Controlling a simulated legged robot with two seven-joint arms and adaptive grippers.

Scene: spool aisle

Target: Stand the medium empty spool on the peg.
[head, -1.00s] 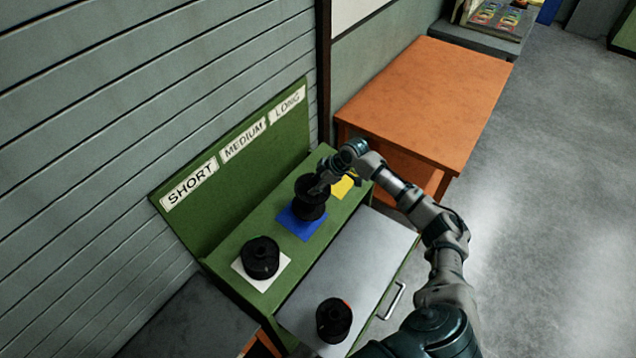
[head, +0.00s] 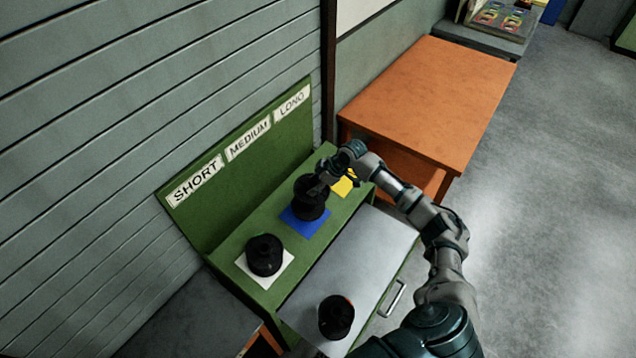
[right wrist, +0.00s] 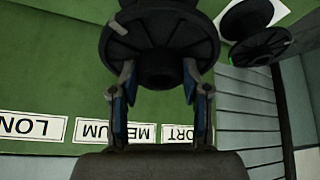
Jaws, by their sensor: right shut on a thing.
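My right gripper (head: 321,187) is shut on a black spool (head: 311,207) at the blue square (head: 316,228), in front of the MEDIUM label. In the right wrist view, the two fingers (right wrist: 160,84) sit on either side of the black spool's (right wrist: 160,38) narrower middle part. The spool looks roughly upright. The peg is hidden, and I cannot tell whether the spool rests on the base or is a little above it. My left gripper is not in view.
Another black spool (head: 264,255) stands on the white square (head: 288,262). A third black spool (head: 336,317) stands on the grey metal surface (head: 350,262) with a handle. The yellow square (head: 345,184) is partly hidden by my arm. An orange table (head: 430,95) stands behind right.

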